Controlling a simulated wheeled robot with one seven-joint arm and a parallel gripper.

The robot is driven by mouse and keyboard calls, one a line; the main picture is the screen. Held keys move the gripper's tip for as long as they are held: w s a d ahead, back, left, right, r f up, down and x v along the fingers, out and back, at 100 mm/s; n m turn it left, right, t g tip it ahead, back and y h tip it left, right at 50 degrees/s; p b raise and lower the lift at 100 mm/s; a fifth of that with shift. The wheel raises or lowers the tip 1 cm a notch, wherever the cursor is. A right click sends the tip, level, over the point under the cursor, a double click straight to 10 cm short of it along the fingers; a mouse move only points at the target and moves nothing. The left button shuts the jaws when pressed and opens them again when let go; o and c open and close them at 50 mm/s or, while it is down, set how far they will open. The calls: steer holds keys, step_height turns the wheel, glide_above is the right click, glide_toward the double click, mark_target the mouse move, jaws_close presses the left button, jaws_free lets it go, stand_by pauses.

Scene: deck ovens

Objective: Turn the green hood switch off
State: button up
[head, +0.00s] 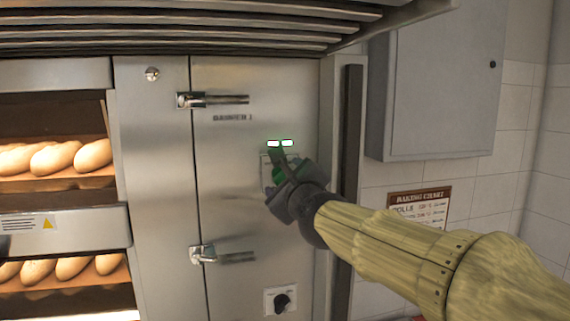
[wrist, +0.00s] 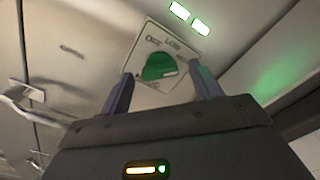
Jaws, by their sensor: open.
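The green hood switch (head: 279,175) is a round knob on a pale plate on the steel oven front, partly hidden by my gripper (head: 285,165) in the head view. In the wrist view the green knob (wrist: 156,66) shows clearly, with a white mark near its lower right edge. Its plate (wrist: 150,36) carries lettering, of which "LOW" is fairly readable. My gripper (wrist: 162,78) is open, with one finger on each side of the knob. I cannot tell whether either finger touches it.
Two lit indicators (head: 280,143) sit above the switch. A black knob (head: 282,303) is lower on the same panel. Door latches (head: 212,100) are to the left, the slatted hood (head: 200,28) is overhead, and a grey wall cabinet (head: 435,85) is at right.

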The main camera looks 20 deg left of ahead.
steer(key=shift+w+a, duration=0.3)
steer(key=shift+w, duration=0.15)
steer(key=shift+s, duration=0.1)
steer(key=c, duration=1)
